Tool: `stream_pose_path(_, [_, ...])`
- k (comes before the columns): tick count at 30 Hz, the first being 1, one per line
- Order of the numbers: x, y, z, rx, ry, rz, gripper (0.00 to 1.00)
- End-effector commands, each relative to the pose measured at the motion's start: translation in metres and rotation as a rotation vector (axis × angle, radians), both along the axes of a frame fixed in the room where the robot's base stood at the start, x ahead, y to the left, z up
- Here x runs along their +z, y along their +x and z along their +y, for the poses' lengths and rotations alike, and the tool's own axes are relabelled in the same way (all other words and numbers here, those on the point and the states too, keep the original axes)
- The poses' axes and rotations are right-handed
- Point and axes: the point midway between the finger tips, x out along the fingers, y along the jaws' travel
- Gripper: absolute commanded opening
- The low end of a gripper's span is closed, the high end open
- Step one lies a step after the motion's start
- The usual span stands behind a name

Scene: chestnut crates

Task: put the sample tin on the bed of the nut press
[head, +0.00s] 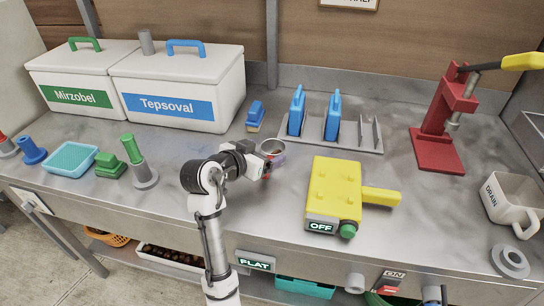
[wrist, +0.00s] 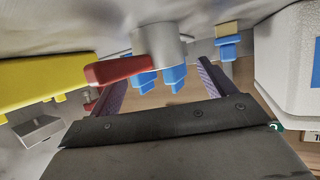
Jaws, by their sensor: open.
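The sample tin, a small round grey metal tin (head: 271,146) with an open top, stands on the steel counter in the head view, partly hidden by my gripper (head: 268,162). In the wrist view the tin (wrist: 160,46) has a red handle-like part (wrist: 118,70) jutting left. My gripper (wrist: 162,78) is open, its purple-lined fingers to either side of the tin; contact cannot be told. The nut press (head: 441,112) is red with a yellow-gripped lever and stands at the right rear. Its bed, a flat red plate (head: 437,152), looks empty.
A yellow box marked OFF (head: 335,190), with a yellow handle, lies between tin and press. A metal rack (head: 350,142) holds blue things behind it. White bins (head: 185,85) stand at back left. A DRAIN mug (head: 512,200) is at the right.

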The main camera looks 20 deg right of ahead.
Motion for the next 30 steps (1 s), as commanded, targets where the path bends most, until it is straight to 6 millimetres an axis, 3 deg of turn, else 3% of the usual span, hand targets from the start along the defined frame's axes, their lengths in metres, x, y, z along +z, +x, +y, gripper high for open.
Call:
stream_pose_path(4, [-0.006,0.009,-0.016,-0.002,0.0,0.001,0.83])
stream_pose_path(13, [-0.01,0.012,-0.019,0.0,0.001,-0.001,0.83])
stream_pose_path(26, [-0.009,0.012,-0.019,0.0,0.0,-0.001,0.28])
stream_pose_path(30, [-0.009,0.012,-0.019,0.0,0.0,-0.001,0.28])
